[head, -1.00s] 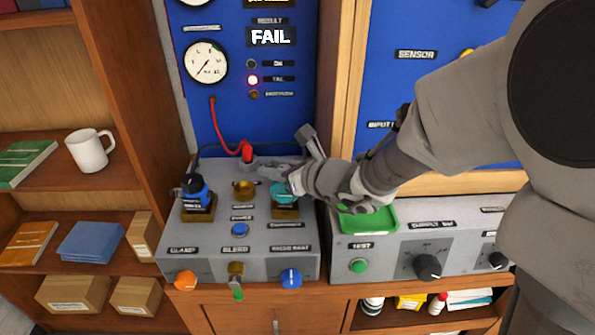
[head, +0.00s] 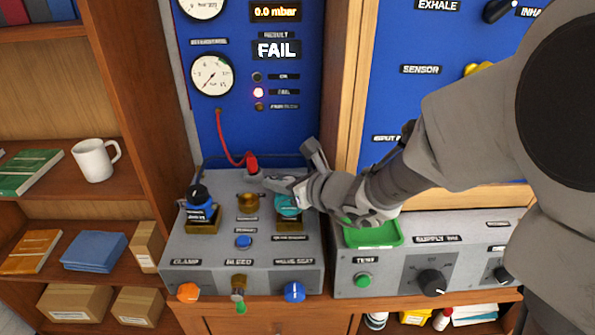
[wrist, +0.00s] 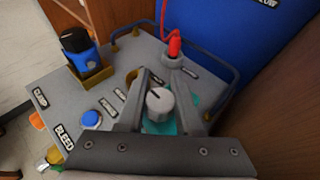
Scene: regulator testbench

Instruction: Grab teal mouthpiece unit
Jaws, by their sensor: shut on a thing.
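The teal mouthpiece unit (head: 287,205) sits at the brass holder on the right side of the grey bench fixture. In the wrist view its teal body (wrist: 161,127) shows below a grey round knob (wrist: 159,101) between my fingers. My gripper (head: 283,188) reaches in from the right and is shut on the unit, with one finger on each side in the wrist view (wrist: 166,98). The fingers and palm hide part of the unit. I cannot tell whether it is clear of its holder.
A blue unit with a black top (head: 200,205) stands in a holder at the left. A red plug (head: 252,164) with a red hose stands behind my gripper. A green tray (head: 372,233) lies on the grey supply box at right. The lit panel reads FAIL (head: 276,50).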

